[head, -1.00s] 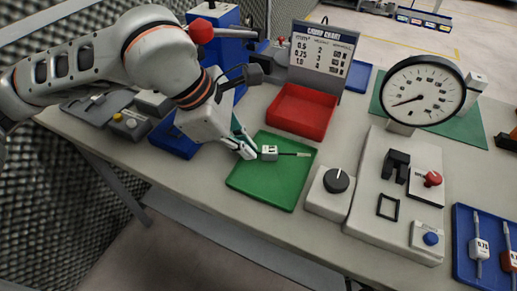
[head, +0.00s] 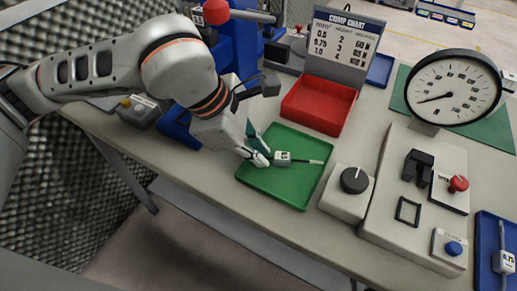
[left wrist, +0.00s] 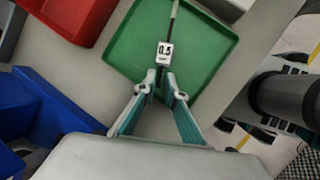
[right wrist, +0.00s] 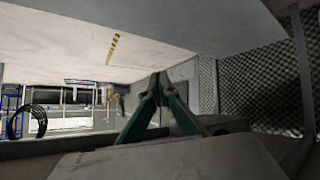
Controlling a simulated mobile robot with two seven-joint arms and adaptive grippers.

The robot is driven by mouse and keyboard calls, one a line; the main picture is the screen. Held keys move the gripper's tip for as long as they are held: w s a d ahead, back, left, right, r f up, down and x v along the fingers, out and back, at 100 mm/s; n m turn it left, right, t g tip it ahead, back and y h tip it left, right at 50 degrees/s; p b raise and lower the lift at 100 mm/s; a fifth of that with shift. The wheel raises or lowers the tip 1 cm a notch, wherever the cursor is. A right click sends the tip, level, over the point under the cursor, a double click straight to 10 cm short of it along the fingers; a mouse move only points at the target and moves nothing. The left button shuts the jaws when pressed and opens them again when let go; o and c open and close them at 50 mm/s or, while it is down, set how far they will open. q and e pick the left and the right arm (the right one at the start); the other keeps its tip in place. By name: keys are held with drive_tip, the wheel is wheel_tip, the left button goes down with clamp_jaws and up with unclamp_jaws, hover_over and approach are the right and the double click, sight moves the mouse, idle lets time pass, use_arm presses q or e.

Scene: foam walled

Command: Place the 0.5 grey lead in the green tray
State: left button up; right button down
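The 0.5 grey lead (head: 282,158), a small grey-white block with a thin rod, is in the green tray (head: 262,186). Its 0.5 label reads clearly in the left wrist view (left wrist: 164,53). My left gripper (head: 260,158) is low over the tray's left side, just behind the block. In the left wrist view its fingertips (left wrist: 166,92) are apart, with the block ahead of them and no grip on it visible. My right gripper (right wrist: 158,80) shows only in the right wrist view, with its tips together and nothing visible between them.
A red tray (head: 318,106) sits behind the green one. A knob box (head: 346,194), a dial gauge (head: 454,90) and a button panel stand to the right. A blue tray (head: 484,255) with another lead is at the right edge. Blue bins lie left of my gripper.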

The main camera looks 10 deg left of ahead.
drive_tip(key=shift+f, duration=0.15)
use_arm(q)
drive_tip(key=shift+a+r, duration=0.1)
drive_tip(key=shift+r, duration=0.35)
drive_tip(key=p+v, duration=0.1)
drive_tip(key=v, duration=1)
drive_tip(key=shift+r+p, duration=0.15)
drive_tip(key=shift+p, duration=0.25)
use_arm(e)
drive_tip(key=shift+s+r, duration=0.1)
drive_tip(key=shift+r, duration=0.35)
use_arm(q)
drive_tip(key=shift+s+a, duration=0.1)
drive_tip(key=shift+a, duration=0.05)
use_arm(e)
drive_tip(key=shift+r, duration=0.15)
